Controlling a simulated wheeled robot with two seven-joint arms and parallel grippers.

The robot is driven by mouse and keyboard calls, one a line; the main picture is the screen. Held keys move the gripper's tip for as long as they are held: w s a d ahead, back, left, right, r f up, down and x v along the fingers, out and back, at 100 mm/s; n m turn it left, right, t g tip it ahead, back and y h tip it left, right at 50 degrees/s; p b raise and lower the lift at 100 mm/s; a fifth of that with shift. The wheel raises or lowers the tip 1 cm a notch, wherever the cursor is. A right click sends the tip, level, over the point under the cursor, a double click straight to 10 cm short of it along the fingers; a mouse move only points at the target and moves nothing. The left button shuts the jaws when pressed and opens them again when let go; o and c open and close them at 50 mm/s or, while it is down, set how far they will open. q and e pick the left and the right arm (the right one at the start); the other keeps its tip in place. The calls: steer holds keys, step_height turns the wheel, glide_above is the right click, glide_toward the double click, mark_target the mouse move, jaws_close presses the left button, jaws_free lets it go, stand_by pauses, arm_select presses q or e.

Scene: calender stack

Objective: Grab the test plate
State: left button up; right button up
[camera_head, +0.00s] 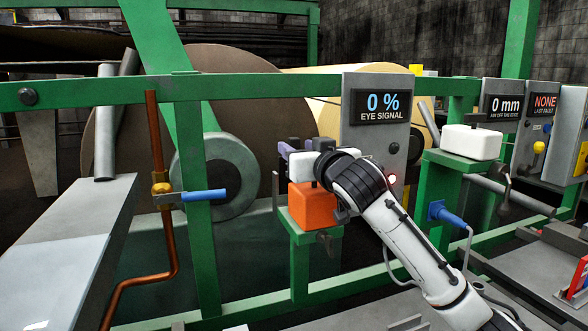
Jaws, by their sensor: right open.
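I cannot pick out the test plate for certain. My right gripper (284,152) is open at the end of my white and black arm, which reaches in from the lower right. Its wrist and hand partly hide the fingers. I cannot tell whether the fingers touch anything. My left gripper is not in view.
A green rail (250,87) crosses in front of a large brown roll (245,70). A panel (381,108) reads 0 % EYE SIGNAL. A white block (471,142) sits on another green stand. A copper pipe (158,230) with a blue handle (204,195) stands left, beside a grey bench (85,215).

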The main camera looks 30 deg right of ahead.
steer(key=shift+w, duration=0.15)
steer(key=shift+c, duration=0.2)
jaws_close()
